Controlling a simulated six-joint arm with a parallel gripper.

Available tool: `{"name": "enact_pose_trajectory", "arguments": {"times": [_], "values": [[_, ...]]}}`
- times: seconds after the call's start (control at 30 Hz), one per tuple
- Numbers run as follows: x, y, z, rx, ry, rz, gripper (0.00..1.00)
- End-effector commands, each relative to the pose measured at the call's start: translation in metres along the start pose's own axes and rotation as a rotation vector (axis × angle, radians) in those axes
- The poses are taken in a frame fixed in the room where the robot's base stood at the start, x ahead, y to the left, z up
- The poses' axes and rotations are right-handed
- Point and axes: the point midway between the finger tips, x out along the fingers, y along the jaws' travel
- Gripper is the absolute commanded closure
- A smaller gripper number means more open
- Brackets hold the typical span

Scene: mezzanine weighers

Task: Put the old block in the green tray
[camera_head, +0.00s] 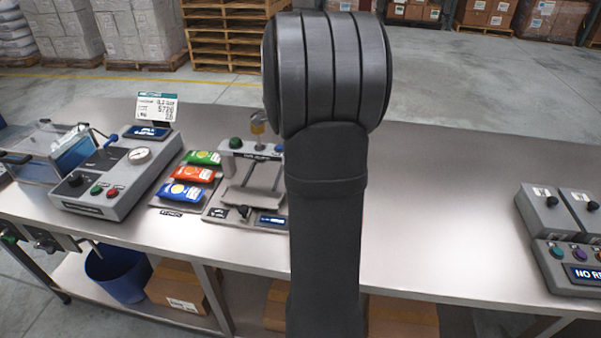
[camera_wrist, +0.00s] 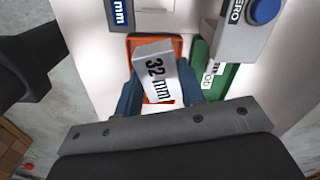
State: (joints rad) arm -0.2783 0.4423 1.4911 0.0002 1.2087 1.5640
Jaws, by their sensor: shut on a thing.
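In the wrist view my gripper (camera_wrist: 158,92) is shut on a pale grey block (camera_wrist: 154,62) marked "32 mm", with a blue finger on each side of it. The block is over an orange tray (camera_wrist: 177,42); I cannot tell whether it still touches the tray. No mark saying "old" shows on the block. The green tray (camera_wrist: 230,82) is just right of the gripper, partly hidden by a grey device and the right finger. A label with partly readable letters shows on it. In the head view my arm hides the gripper, block and both trays.
A grey device with a blue button (camera_wrist: 264,11) and "ZERO" overhangs the green tray's far end. A dark blue "mm" sign (camera_wrist: 119,13) stands behind the orange tray. In the head view, a gauge unit (camera_head: 117,182), coloured packets (camera_head: 187,174) and button boxes (camera_head: 565,213) stand on the bench (camera_head: 440,200).

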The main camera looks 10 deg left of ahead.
Motion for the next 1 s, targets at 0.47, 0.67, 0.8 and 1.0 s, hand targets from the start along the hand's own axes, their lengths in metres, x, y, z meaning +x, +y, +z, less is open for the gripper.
{"name": "enact_pose_trajectory", "arguments": {"times": [0.47, 0.67, 0.8, 1.0], "values": [[0.017, -0.009, -0.187, 0.214, 0.000, -0.001, 0.92], [0.023, 0.000, -0.239, 0.269, 0.000, -0.001, 0.92], [0.026, 0.002, -0.253, 0.284, -0.001, 0.000, 0.92], [0.046, -0.021, -0.233, 0.281, -0.001, 0.001, 0.92]]}}
